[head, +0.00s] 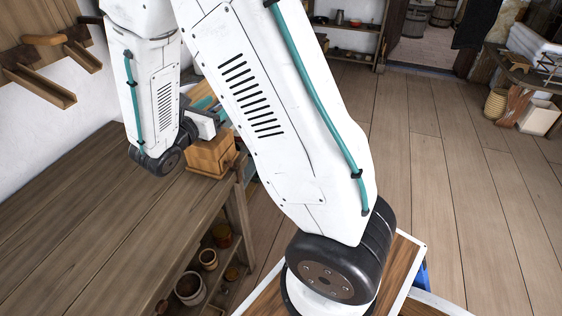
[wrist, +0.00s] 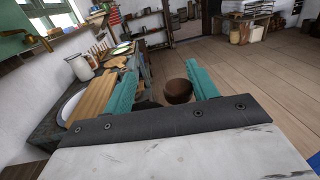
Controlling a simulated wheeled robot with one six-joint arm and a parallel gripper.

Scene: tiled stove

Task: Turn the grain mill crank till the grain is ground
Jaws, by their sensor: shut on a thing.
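The grain mill is a light wooden box (head: 208,156) at the far end of the workbench in the head view, partly hidden by my arm. My gripper (head: 218,112) is just above and behind the box, mostly covered by my arm links. The gripper is shut on the crank knob, though the contact itself is not clear. The crank's arm and any grain are hidden.
The workbench (head: 75,210) is bare in front of the mill. Pots (head: 189,288) stand on a shelf below it. A wooden wall rack (head: 40,85) hangs at the left. In the wrist view, a counter carries a white jug (wrist: 81,67) and boards. Open plank floor (head: 440,170) lies right.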

